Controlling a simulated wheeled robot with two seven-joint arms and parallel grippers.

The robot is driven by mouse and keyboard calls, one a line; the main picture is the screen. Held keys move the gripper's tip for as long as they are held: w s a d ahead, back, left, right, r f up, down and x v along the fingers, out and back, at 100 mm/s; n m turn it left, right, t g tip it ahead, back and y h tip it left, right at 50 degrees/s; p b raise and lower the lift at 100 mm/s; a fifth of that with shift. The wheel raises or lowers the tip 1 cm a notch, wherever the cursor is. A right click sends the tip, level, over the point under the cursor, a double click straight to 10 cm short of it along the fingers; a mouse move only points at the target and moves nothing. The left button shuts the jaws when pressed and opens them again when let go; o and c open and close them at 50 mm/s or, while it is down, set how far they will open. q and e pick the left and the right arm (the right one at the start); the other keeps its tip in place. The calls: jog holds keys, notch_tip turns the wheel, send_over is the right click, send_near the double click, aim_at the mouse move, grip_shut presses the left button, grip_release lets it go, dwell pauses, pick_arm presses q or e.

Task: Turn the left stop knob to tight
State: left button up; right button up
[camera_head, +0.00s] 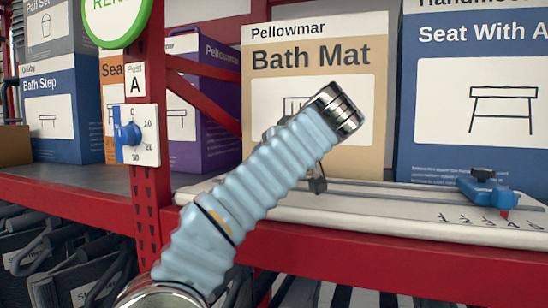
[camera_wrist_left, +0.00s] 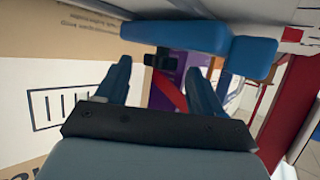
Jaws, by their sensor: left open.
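In the left wrist view, which appears upside down, the left stop (camera_wrist_left: 175,36) is a blue block with a black knob (camera_wrist_left: 160,61) hanging toward my gripper. My left gripper (camera_wrist_left: 160,85) is open, its two blue-grey fingers apart with the knob between and just beyond their tips. I cannot tell whether they touch it. In the head view my left forearm crosses the middle and hides most of the gripper and the left stop. The right stop (camera_head: 489,190), blue with a black knob and red pointer, sits on the rail near the scale numbers. My right gripper is not in view.
The pale rail board (camera_head: 400,208) lies on a red shelf (camera_head: 400,255). A Bath Mat box (camera_head: 368,60) and a blue seat box (camera_head: 430,150) stand close behind. A red post carries a white dial plate (camera_head: 148,150) with a blue handle. Dark items hang below.

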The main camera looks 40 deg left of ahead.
pick_arm(q)
jog(key=shift+w+a+f, duration=0.2)
jog(key=shift+a, duration=0.2)
jog(key=shift+c, duration=0.3)
jog(key=c, duration=1)
